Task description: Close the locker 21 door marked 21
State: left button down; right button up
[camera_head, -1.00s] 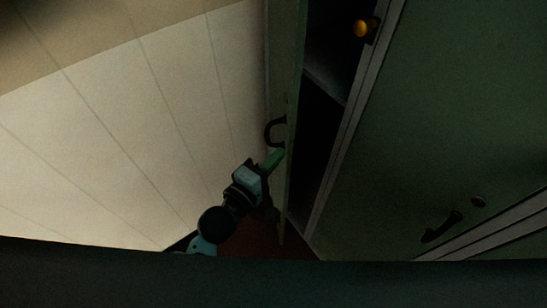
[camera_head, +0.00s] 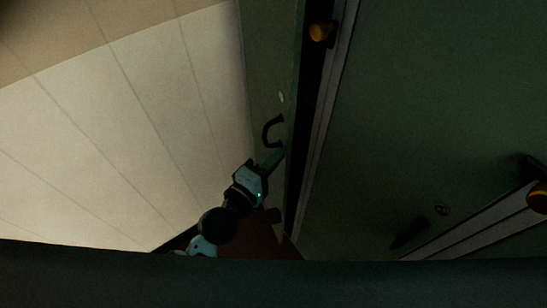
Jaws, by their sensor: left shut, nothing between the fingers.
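The green locker door (camera_head: 268,60) stands slightly ajar, with a narrow dark gap (camera_head: 304,125) between it and the locker frame. A dark curved handle (camera_head: 270,131) is on its outer face. I cannot read a number on it. My right gripper is not in view.
A closed green locker door (camera_head: 430,110) with a dark handle (camera_head: 409,233) is on the right. A pale panelled wall (camera_head: 120,130) is on the left. Reddish floor (camera_head: 250,240) shows below.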

pick_arm(q)
jog(key=shift+w+d, duration=0.35)
jog(key=shift+d, duration=0.55)
jog(key=shift+w+d, duration=0.3)
jog(key=shift+d, duration=0.55)
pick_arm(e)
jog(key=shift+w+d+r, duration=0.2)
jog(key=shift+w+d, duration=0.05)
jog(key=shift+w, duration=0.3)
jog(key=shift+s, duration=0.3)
pick_arm(q)
jog(key=shift+s+a, duration=0.2)
jog(key=shift+s, duration=0.1)
send_near(290, 156)
jog(key=shift+d+r, duration=0.65)
jog(key=shift+r, duration=0.35)
jog(key=shift+w, duration=0.35)
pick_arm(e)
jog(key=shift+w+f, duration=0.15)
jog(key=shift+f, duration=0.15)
